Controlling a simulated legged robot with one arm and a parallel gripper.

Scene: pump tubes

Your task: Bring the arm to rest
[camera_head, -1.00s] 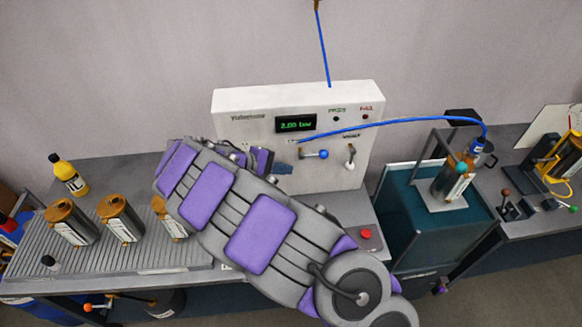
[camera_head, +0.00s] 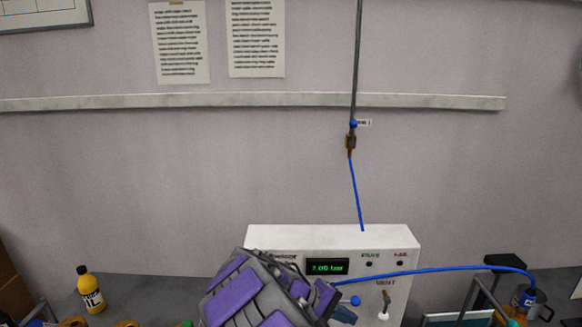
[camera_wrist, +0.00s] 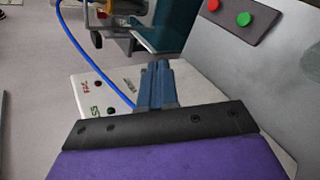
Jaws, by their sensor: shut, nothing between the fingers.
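My gripper (camera_wrist: 157,85) is shut with nothing between its blue-grey fingers. In the wrist view the fingers point up the picture, over the top-left part of the white pump box. In the head view my gripper (camera_head: 343,314) is small, in front of the white pump box (camera_head: 335,242) and just below the blue valve handle. My arm, grey with purple pads, is folded in the lower middle and cut off by the bottom edge. I cannot tell whether the fingers touch the box.
A blue tube (camera_head: 440,271) arcs right from the box to a blue-capped fitting (camera_head: 527,298). Another blue tube (camera_head: 356,195) rises to a wall pipe. A yellow bottle (camera_head: 91,293) stands left. Red and green buttons (camera_wrist: 243,19) show in the wrist view.

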